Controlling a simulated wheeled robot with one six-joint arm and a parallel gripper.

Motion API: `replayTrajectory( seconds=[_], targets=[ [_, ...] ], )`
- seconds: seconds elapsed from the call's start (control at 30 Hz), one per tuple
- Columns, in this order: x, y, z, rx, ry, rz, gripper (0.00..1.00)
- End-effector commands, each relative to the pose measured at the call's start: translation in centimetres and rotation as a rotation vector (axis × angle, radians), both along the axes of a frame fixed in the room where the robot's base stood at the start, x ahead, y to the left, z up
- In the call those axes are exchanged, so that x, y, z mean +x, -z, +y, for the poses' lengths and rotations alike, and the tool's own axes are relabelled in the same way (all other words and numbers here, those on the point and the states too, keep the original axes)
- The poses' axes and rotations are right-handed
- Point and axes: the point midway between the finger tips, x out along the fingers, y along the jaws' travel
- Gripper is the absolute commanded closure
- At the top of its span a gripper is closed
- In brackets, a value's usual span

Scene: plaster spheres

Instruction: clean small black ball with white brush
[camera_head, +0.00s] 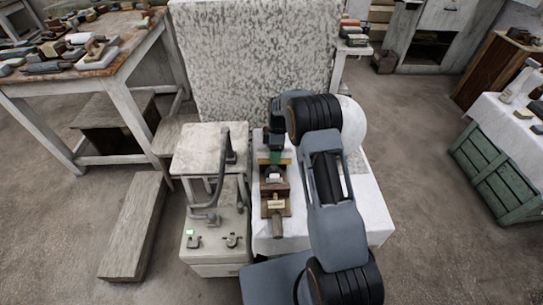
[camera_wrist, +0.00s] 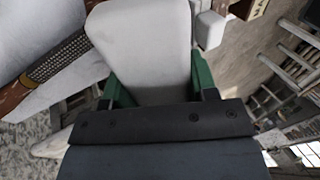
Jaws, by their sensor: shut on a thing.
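My gripper (camera_wrist: 160,82) shows two green fingers in the wrist view, shut on a pale, smooth, block-shaped thing (camera_wrist: 146,45). This is likely the white brush; I see no bristles. In the head view my gripper (camera_head: 275,152) points down over the white-covered table (camera_head: 365,190), above a wooden box-like piece (camera_head: 274,187). The held thing is hard to make out there. A large white sphere (camera_head: 353,124) is partly hidden behind my arm. I cannot make out a small black ball in either view.
A small metal-topped stand (camera_head: 209,145) with a curved grey pipe is left of the table. A speckled panel (camera_head: 255,60) rises behind. A rasp with a brown handle (camera_wrist: 55,62) lies at the wrist view's left. A green crate (camera_head: 498,168) is at far right.

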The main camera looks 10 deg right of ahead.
Motion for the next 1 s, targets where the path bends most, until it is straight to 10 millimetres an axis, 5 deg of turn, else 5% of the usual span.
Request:
replayTrajectory(
  seconds=[1.0],
  targets=[
    [1.0, -2.3, -0.3, 0.0, 0.0, -0.001, 1.0]
  ],
)
